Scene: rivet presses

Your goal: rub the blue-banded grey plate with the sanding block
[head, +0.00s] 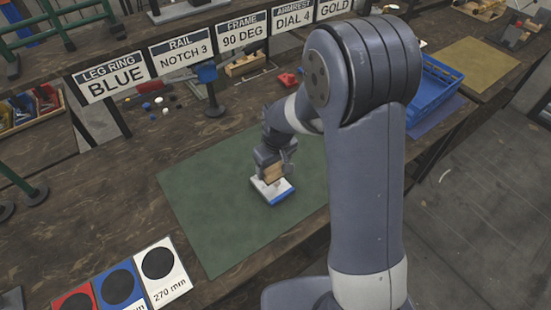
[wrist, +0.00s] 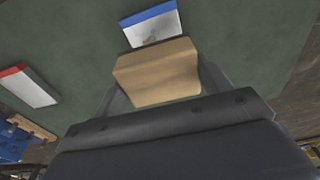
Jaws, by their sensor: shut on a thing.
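The blue-banded grey plate (head: 270,191) lies on the green mat, its blue band towards the lower right in the head view. My gripper (head: 273,168) is shut on the tan sanding block (head: 274,174), over the plate. In the wrist view the block (wrist: 156,70) sits between both fingers and covers part of the plate (wrist: 153,32), whose blue band is at the far edge. A darker grey smudge shows on the plate beside the block. I cannot tell whether the block touches the plate.
A red-banded plate (wrist: 30,88) lies on the mat in the wrist view. The green mat (head: 210,220) is otherwise mostly clear. A blue crate (head: 433,88) stands at the right, signs line the back, and red, blue and white cards (head: 162,275) lie at the front left.

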